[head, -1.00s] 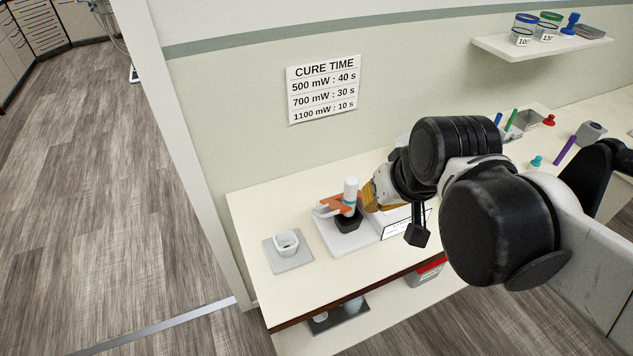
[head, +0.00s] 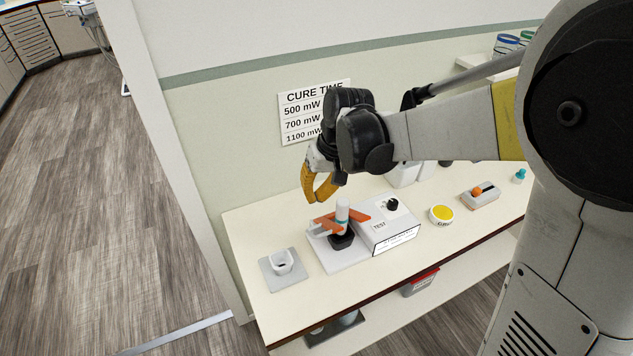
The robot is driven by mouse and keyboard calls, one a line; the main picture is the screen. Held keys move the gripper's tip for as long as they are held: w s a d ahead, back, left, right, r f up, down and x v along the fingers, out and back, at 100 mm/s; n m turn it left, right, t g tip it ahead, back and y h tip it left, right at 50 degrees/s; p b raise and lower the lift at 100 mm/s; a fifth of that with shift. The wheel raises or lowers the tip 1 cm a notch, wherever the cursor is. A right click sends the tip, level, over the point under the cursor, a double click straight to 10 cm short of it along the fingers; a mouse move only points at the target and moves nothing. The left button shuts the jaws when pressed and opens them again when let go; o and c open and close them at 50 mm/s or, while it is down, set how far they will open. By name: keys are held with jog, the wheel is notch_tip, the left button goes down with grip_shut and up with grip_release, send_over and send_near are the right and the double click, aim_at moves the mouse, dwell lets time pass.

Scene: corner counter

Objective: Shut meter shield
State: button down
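A white box (head: 393,231) with a "TEST" label and a black round part on top stands on the counter. Beside its left end is a white base (head: 325,258) with a black cup (head: 341,241). Orange flat pieces (head: 325,223) extend on both sides of the cylinder; which part is the meter shield, I cannot tell for sure. My gripper (head: 316,198), with yellow fingers, is above and behind the cylinder, apart from it. Nothing shows in it; its fingertip gap is unclear.
A grey plate (head: 285,277) with a white holder (head: 282,262) lies at the counter's left end. To the right are a yellow-topped round tub (head: 441,214) and a grey block with an orange knob (head: 480,196). A "CURE TIME" sign (head: 313,108) hangs on the wall. My arm hides the right side.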

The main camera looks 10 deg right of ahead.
jog(key=b, duration=0.1)
send_over(310, 230)
jog(key=w, duration=0.2)
jog(key=s+d+x, duration=0.1)
jog(key=x, duration=0.3)
jog(key=f, duration=0.1)
jog(key=s+f, duration=0.1)
jog(key=s+f+b, duration=0.1)
jog(key=shift+d+f, duration=0.2)
jog(key=shift+f, duration=0.15)
jog(key=shift+s+f, duration=0.1)
jog(key=shift+s, duration=0.05)
jog(key=shift+s+d+f+t+b, duration=0.1)
jog(key=shift+s+t+b, duration=0.1)
jog(key=shift+t+b, duration=0.25)
jog(key=shift+s+f, duration=0.15)
